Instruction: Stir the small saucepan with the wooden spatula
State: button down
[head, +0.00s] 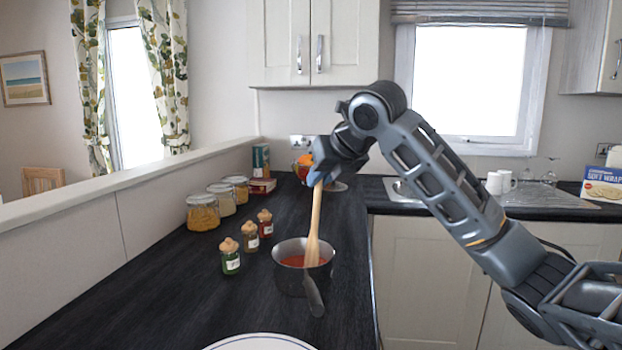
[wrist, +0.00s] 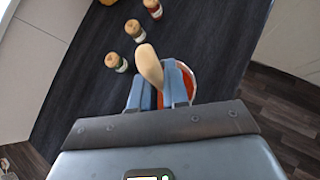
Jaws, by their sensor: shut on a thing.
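The small saucepan (head: 289,278) stands on the dark worktop with red-orange sauce in it and its dark handle toward me. The wooden spatula (head: 315,227) stands nearly upright, its wide lower end down inside the pan at the sauce. My gripper (head: 318,178) is shut on the spatula's upper part, above the pan. In the wrist view the spatula's end (wrist: 149,66) sticks out between the blue fingers of my gripper (wrist: 160,88). The saucepan's rim (wrist: 192,80) and red sauce show partly behind the fingers; the rest is hidden.
Three cork-topped spice jars (head: 250,237) stand left of the pan. Larger storage jars (head: 203,213) line the wall behind them. A white plate (head: 262,342) lies at the near edge. A fruit bowl (head: 303,167) is at the back. The worktop's right edge is close to the pan.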

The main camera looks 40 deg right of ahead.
notch_tip(320, 180, up, 11)
jog(key=w+p, duration=0.2)
jog(key=p, duration=0.6)
jog(key=shift+w+a, duration=0.2)
jog(key=shift+w, duration=0.1)
dwell(0.3)
